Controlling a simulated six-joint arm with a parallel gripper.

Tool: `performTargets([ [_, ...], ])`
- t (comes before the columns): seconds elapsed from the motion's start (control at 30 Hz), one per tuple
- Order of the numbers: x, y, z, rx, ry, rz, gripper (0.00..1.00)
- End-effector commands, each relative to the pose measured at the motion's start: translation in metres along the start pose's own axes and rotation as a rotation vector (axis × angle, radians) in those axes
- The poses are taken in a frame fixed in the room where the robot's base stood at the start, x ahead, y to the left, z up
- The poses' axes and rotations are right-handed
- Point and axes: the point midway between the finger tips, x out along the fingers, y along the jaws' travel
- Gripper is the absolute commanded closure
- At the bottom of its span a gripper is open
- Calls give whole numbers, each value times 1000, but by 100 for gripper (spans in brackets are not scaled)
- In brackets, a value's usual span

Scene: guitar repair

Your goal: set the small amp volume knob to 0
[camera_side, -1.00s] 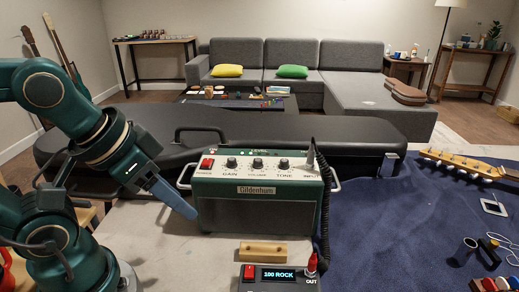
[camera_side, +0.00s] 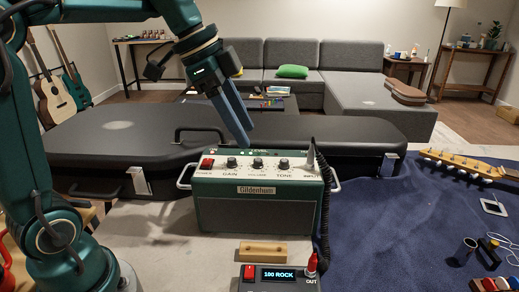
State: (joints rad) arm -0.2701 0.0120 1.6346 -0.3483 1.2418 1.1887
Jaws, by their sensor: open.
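The small green amp (camera_side: 257,205) stands upright on the bench, with a pale control panel along its top. Its volume knob (camera_side: 257,164) is the middle of three dark knobs, between the gain knob (camera_side: 232,163) and the tone knob (camera_side: 283,164). The pointer on the volume knob is too small to read. My gripper (camera_side: 244,143) is open and empty. Its blue-grey fingers point down, above and slightly behind the panel between the gain and volume knobs, apart from both. The gap between the fingers is hard to see from this side.
A red power switch (camera_side: 207,163) and a plugged-in cable (camera_side: 326,215) flank the knobs. A pedal (camera_side: 276,280) and a wooden block (camera_side: 263,252) lie in front. A black guitar case (camera_side: 100,150) is behind. A guitar neck (camera_side: 460,163) lies on the blue mat (camera_side: 390,225).

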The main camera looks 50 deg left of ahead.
Motion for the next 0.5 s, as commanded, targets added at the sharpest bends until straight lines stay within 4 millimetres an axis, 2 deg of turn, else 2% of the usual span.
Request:
performTargets([
  [0.03,6,-12,2,-15,-2,15,47],
  [0.1,13,-24,5,-44,-4,29,47],
  [0.2,21,-33,11,-77,-15,44,47],
  [0.37,34,-35,18,-100,-26,58,47],
  [0.5,52,-33,18,-100,-28,59,47],
])
